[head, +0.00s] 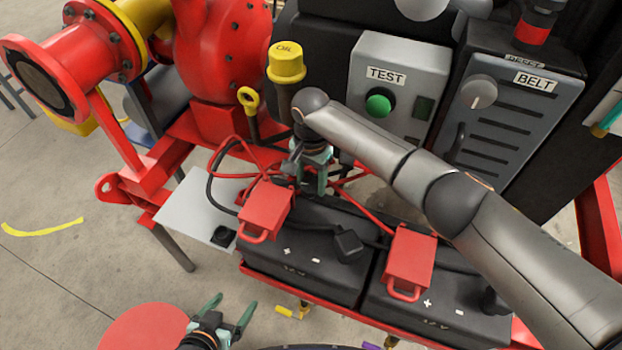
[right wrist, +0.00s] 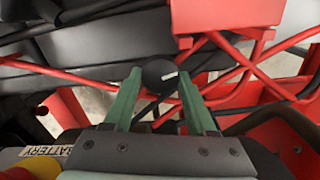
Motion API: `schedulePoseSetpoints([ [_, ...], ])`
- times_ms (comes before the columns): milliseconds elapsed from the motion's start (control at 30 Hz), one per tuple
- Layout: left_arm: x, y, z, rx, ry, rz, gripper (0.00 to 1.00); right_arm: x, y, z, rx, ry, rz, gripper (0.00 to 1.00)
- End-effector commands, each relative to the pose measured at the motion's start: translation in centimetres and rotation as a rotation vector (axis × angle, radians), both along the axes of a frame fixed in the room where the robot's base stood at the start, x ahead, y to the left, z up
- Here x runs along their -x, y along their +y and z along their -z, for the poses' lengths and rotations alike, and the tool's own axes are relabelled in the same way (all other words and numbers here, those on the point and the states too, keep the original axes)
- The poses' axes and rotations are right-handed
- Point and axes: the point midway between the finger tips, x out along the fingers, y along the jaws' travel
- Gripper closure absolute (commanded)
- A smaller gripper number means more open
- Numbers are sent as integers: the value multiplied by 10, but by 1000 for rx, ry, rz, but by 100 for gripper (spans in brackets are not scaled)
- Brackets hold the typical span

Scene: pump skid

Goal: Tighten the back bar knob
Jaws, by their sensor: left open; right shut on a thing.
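The back bar knob (right wrist: 158,76) is a round black knob with a white mark, seen between my right fingertips in the right wrist view. My right gripper (head: 314,182) reaches down behind the batteries in the head view, where it hides the knob. In the right wrist view my right gripper (right wrist: 160,92) has its green fingers on either side of the knob, shut on it. My left gripper (head: 236,314) is open and empty at the bottom of the head view, left of the batteries.
Two black batteries (head: 308,262) with red terminal covers (head: 409,262) sit in a red tray. Red and black cables run close around my right gripper. A TEST box (head: 392,92), a BELT panel (head: 513,110) and a yellow-capped filler (head: 286,64) stand behind. Floor at the left is open.

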Motion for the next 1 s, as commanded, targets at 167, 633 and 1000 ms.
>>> schedulePoseSetpoints([
  [167,-1,0,-1,0,-1,0,10,0,0,0,1,1,0,70],
  [633,-1,0,-2,0,-3,1,10,0,-1,-1,2,1,-11,99],
  [1000,-1,0,-17,0,-3,1,10,0,0,-3,1,2,-199,99],
])
